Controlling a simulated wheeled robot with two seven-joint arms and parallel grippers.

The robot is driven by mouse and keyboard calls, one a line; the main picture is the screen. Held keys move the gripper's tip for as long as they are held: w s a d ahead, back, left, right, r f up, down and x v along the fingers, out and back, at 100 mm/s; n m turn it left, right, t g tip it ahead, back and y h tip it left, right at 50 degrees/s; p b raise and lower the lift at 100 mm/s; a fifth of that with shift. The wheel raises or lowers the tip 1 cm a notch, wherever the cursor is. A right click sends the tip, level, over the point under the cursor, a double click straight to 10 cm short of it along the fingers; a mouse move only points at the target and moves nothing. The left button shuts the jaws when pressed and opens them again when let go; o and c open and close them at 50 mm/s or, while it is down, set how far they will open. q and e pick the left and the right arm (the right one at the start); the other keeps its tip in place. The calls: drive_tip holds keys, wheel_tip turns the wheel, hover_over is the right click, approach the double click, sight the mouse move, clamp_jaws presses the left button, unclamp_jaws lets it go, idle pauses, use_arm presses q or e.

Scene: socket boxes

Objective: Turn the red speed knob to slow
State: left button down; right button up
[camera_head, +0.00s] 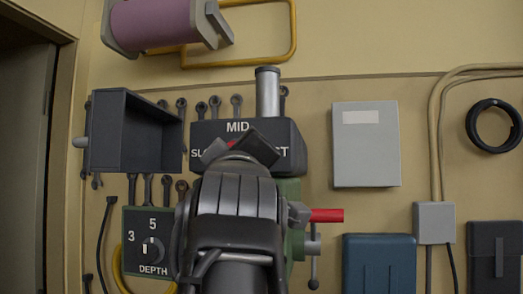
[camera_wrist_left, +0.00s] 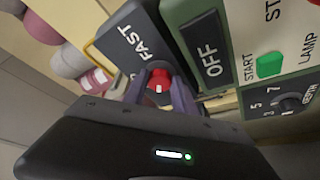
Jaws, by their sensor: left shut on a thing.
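The dark speed panel (camera_head: 250,132) shows MID at the top, part of SLOW at left and the end of FAST at right. My left gripper (camera_head: 240,150) is in front of it and hides most of the red speed knob (camera_head: 231,143). In the left wrist view the red knob (camera_wrist_left: 160,76) sits between the two fingers of my left gripper (camera_wrist_left: 159,92), which is shut on it. A small white mark shows on the knob; which label it points to is unclear. The word FAST is readable on the panel (camera_wrist_left: 128,38) beside the knob. My right gripper is out of view.
A DEPTH dial (camera_head: 152,250) is at the lower left and an open dark box (camera_head: 135,135) above it. A red handle (camera_head: 326,215) sticks out right of my arm. The wrist view shows an OFF plate (camera_wrist_left: 207,48) and a green START button (camera_wrist_left: 270,65) near the gripper.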

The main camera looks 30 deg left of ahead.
use_arm(q)
drive_tip(key=shift+n, duration=0.4)
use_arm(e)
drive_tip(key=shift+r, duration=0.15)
use_arm(q)
drive_tip(key=c, duration=1)
unclamp_jaws()
